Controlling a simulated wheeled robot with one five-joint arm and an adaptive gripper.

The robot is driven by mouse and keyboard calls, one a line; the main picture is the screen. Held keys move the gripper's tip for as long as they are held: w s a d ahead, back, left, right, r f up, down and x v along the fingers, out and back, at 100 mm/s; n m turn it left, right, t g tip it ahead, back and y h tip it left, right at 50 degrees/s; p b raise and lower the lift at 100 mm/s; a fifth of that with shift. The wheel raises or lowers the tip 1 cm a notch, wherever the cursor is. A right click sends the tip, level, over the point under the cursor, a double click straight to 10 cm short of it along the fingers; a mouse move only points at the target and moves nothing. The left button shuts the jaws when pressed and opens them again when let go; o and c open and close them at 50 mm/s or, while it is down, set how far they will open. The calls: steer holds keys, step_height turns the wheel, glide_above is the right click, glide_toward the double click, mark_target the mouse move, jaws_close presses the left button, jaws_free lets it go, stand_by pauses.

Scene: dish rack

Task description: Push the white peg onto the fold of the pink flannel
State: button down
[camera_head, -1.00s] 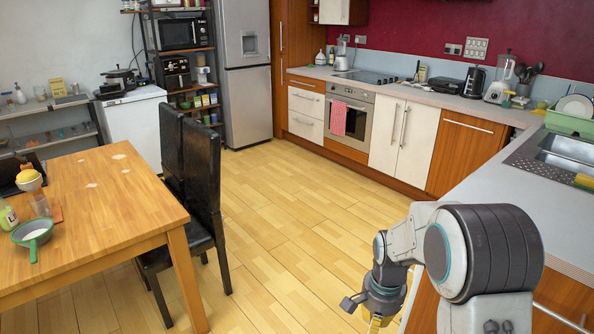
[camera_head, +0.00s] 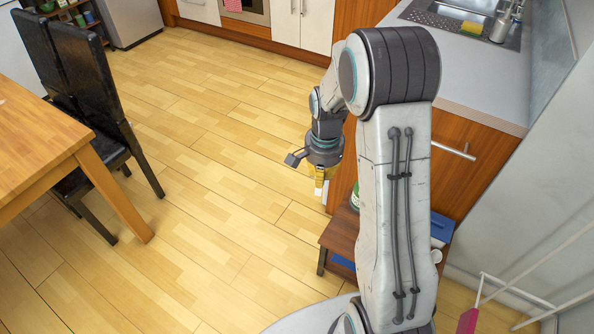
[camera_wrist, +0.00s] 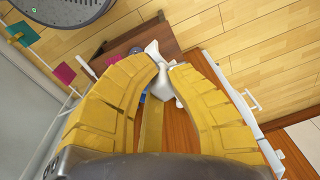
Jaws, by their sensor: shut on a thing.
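My gripper (camera_wrist: 163,66) has yellow fingers closed on the white peg (camera_wrist: 153,50), which shows at the fingertips in the wrist view. In the head view my gripper (camera_head: 321,182) hangs beside the wooden counter front, above a low brown table. The pink flannel (camera_wrist: 64,74) hangs on a white rack at the left of the wrist view, apart from the peg. A pink piece of it also shows at the lower right of the head view (camera_head: 467,320). Its fold cannot be made out clearly.
The white drying rack (camera_head: 540,300) stands at the lower right by the wall. A teal cloth (camera_wrist: 22,35) hangs near the flannel. The low brown table (camera_head: 339,240) holds several items. A dining table (camera_head: 40,140) and black chairs (camera_head: 95,90) stand left; floor between is clear.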

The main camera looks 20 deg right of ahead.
steer(key=s+d+f+m+b, duration=0.4)
steer(key=s+d+f+b, duration=0.15)
steer(key=d+f, duration=0.55)
steer(key=m+b, duration=1.7)
steer(key=b, duration=0.5)
glide_above(473, 322)
step_height(473, 322, down, 29)
steer(key=shift+g, duration=0.3)
steer(key=shift+w+m, duration=0.15)
steer(key=shift+m, duration=0.15)
steer(key=shift+f+b, duration=2.4)
steer(key=shift+f, duration=1.7)
